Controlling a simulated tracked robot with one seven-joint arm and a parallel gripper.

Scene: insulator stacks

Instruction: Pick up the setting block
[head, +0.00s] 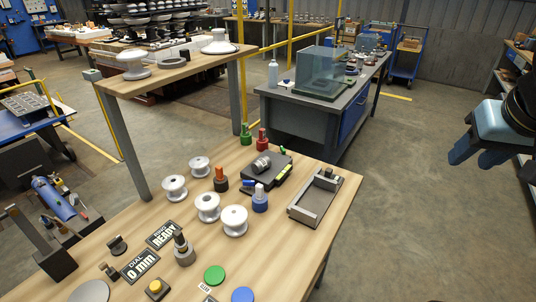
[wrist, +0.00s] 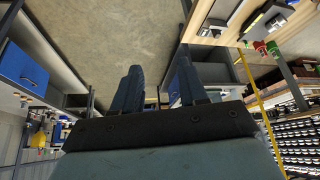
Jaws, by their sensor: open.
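No object is labelled as the setting block, so I cannot tell for certain which piece it is. Small candidates on the wooden bench (head: 300,240) are a dark knobbed piece (head: 118,245), a second small dark piece (head: 108,270) and a small dark block (head: 328,173) at the grey tray's far end. My gripper (head: 474,156) is in the air at the right of the head view, well away from the bench. In the wrist view my gripper (wrist: 158,75) shows two dark fingers apart with nothing between them.
White spools (head: 207,206), red, green, orange and blue posted pieces, a dark fixture (head: 265,168) and a grey tray (head: 303,208) crowd the bench. A raised shelf (head: 180,72) stands behind left. A clear box (head: 320,70) sits on the far bench. Floor at right is clear.

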